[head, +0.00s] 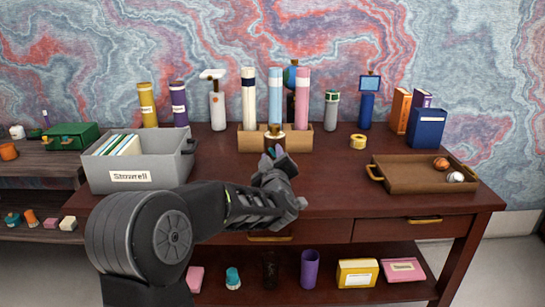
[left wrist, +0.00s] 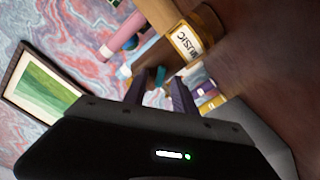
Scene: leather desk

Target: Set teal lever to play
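A small brass-coloured music box (head: 274,132) stands on the desk in front of a wooden holder of tubes. In the left wrist view its label reads MUSIC (left wrist: 188,40). The teal lever (left wrist: 160,74) shows as a small teal piece between my finger tips in that view. My left gripper (head: 275,154) is at the front of the music box, with its fingers pointing toward it. In the left wrist view the two fingers (left wrist: 158,88) stand apart with a gap between them. I cannot tell whether either finger touches the lever. My right gripper is not in view.
A grey bin (head: 170,172) labelled Stowrell stands at the left. A tray (head: 405,181) with two balls is at the right. The wooden tube holder (head: 247,140) is just behind the music box. A yellow tape roll (head: 358,141) lies to the right; nearby desk is clear.

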